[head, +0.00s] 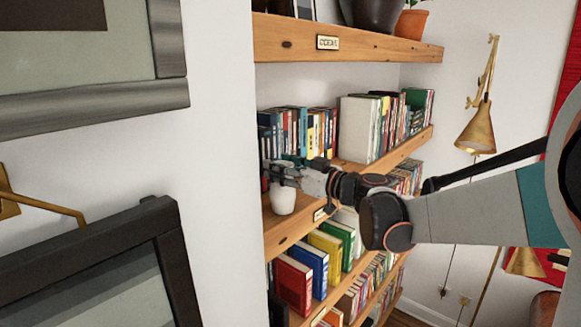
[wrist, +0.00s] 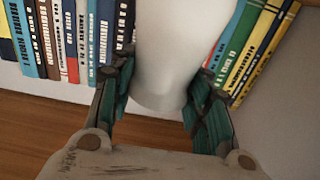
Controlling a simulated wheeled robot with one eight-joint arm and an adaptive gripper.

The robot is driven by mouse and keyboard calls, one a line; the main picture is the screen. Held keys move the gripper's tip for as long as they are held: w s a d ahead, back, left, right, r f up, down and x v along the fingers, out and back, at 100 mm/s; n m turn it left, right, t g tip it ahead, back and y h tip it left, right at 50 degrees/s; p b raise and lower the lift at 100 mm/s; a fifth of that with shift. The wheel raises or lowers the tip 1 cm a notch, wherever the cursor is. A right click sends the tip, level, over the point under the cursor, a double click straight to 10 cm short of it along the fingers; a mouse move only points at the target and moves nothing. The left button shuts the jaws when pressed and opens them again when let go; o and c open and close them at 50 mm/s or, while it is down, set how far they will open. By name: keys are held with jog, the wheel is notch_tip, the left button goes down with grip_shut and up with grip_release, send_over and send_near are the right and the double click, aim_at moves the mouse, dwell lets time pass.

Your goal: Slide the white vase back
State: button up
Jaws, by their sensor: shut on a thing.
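The white vase (head: 282,198) stands on the middle wooden shelf, near its left end and front part, in the head view. In the wrist view the vase (wrist: 168,60) fills the space between the two green-padded fingers. My gripper (head: 279,173) reaches in from the right and is shut on the vase; in the wrist view its fingers (wrist: 155,95) lie on either side of it. The top of the vase is cut off in the wrist view. I cannot tell if its base touches the shelf there.
A row of books (head: 300,130) stands behind the vase on the same shelf (head: 285,226). Books also show on both sides of it in the wrist view (wrist: 70,40). An upper shelf (head: 345,42) hangs above. A white wall (head: 215,160) closes the left. A brass lamp (head: 478,130) hangs at right.

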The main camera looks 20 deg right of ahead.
jog(key=shift+w+a, duration=0.2)
jog(key=shift+w, duration=0.05)
jog(key=b+x, duration=0.1)
jog(key=x, duration=0.5)
jog(key=shift+a+f+b, duration=0.15)
jog(key=shift+a+b, duration=0.05)
jog(key=shift+b, duration=0.1)
dwell(2.8)
jog(key=o, duration=1)
jog(key=shift+c, duration=0.2)
jog(key=o, duration=0.4)
jog(key=shift+w, duration=0.1)
